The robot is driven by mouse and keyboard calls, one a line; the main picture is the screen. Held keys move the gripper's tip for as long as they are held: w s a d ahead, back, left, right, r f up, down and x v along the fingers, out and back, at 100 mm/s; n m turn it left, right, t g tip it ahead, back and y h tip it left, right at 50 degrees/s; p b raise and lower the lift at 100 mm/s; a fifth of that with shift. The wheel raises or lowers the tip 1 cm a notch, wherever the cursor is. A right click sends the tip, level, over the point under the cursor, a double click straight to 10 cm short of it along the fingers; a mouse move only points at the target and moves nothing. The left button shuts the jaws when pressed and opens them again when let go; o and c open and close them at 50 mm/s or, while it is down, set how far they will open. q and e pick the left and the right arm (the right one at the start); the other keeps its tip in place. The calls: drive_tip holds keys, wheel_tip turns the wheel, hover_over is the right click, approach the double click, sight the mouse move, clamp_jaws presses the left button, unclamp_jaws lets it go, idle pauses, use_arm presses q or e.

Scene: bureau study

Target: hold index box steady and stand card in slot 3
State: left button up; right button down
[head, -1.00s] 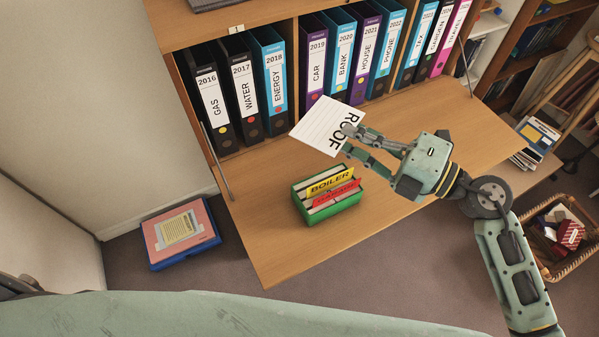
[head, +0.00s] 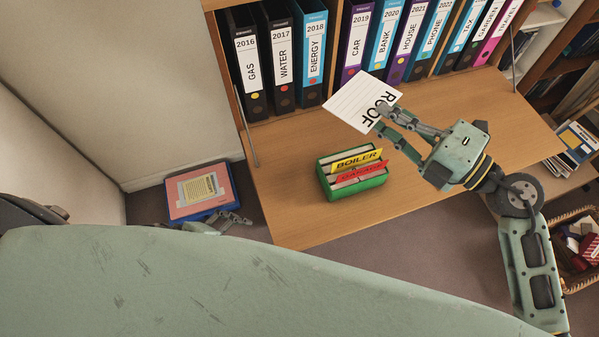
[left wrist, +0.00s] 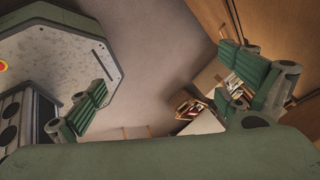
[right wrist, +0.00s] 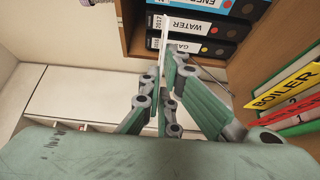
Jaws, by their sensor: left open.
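The green index box (head: 360,189) stands on the wooden desk flap. It holds cards, including a yellow BOILER card (head: 359,157) and a red card (head: 364,172); both also show at the right edge of the right wrist view. My right gripper (head: 382,116) is shut on the white ROOF card (head: 349,100), behind and above the box. The card appears edge-on between the fingers in the right wrist view (right wrist: 163,55). My left gripper (head: 238,219) is open and empty, left of the flap near the floor box; its spread fingers show in the left wrist view (left wrist: 168,92).
Upright binders (head: 293,60) line the shelf behind the desk flap (head: 300,215). A blue and pink box (head: 200,190) lies on the floor at left. A basket (head: 580,238) stands at right. The flap is clear around the index box.

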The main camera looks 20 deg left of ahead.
use_arm(q)
drive_tip(key=s+d+r+m+g+h, duration=0.1)
drive_tip(key=s+d+r+m+g, duration=0.1)
drive_tip(key=s+r, duration=0.4)
drive_tip(key=w+d+r+n+h, duration=0.3)
drive_tip(key=d+r, duration=0.4)
drive_tip(key=r, duration=0.3)
drive_tip(key=n+t+h, duration=0.2)
drive_tip(key=n+t, duration=0.3)
drive_tip(key=n, duration=0.2)
approach(344, 171)
drive_tip(key=shift+s+a+f, duration=0.1)
drive_tip(key=shift+s+a, duration=0.25)
drive_tip(key=shift+a, duration=0.3)
drive_tip(key=shift+w+d+n, duration=0.2)
drive_tip(key=shift+w+n, duration=0.05)
drive_tip(key=shift+n, duration=0.05)
drive_tip(key=x, duration=1.1)
drive_tip(key=shift+w+f, duration=0.15)
drive_tip(key=c, duration=1.7)
drive_tip(key=shift+c, duration=0.3)
